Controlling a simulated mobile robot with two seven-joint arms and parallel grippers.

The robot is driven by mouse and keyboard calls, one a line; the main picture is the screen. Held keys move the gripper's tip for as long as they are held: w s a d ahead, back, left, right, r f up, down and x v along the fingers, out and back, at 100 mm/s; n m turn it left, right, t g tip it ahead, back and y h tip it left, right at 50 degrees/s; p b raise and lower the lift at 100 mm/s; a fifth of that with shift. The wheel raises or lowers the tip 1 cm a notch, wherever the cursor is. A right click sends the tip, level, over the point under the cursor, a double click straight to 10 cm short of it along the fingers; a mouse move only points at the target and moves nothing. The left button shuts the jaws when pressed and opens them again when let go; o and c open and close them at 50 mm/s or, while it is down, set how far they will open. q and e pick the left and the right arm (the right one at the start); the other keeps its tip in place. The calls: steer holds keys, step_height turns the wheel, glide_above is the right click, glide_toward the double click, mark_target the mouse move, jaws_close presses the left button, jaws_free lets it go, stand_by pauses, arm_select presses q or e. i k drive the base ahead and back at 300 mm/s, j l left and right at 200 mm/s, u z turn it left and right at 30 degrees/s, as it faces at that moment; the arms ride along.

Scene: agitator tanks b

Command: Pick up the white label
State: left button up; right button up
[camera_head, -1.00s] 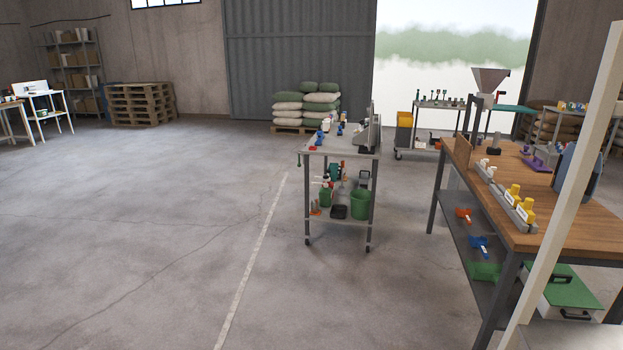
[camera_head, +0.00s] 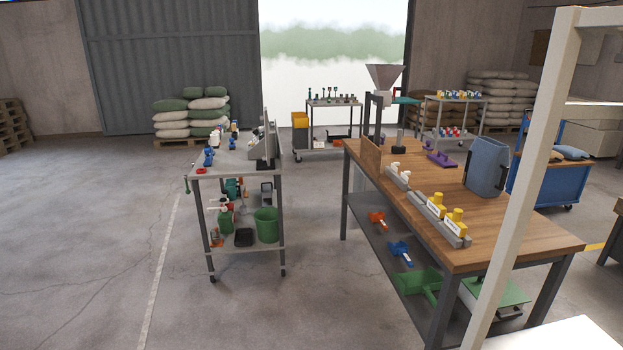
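I cannot single out a loose white label at this distance. Small white patches show on the front of the yellow-topped items (camera_head: 455,218), which stand in a grey rack (camera_head: 427,217) on the wooden workbench (camera_head: 520,238). Smaller white pieces (camera_head: 395,169) stand in another grey holder further back on the same bench. Neither of my grippers is in view.
A metal cart (camera_head: 240,168) stands left of the workbench, with a green bucket (camera_head: 267,225) on its lower shelf. A pale upright post (camera_head: 520,190) crosses the right foreground. The floor at left is clear.

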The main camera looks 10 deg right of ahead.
mark_target(403, 177)
steer(key=i+j+z, duration=0.1)
steer(key=i+z, duration=0.35)
steer(key=i+j+z, duration=0.15)
steer(key=z, duration=0.3)
steer(key=i+j+z, duration=0.6)
steer(key=j+z, duration=0.25)
steer(key=i+j+z, duration=0.15)
steer(key=j+z, duration=0.15)
steer(key=j, duration=0.15)
steer(key=i+j+z, duration=0.15)
steer(key=j+z, duration=0.15)
steer(key=j, duration=0.2)
steer(key=j+z, duration=0.3)
steer(key=j, duration=0.2)
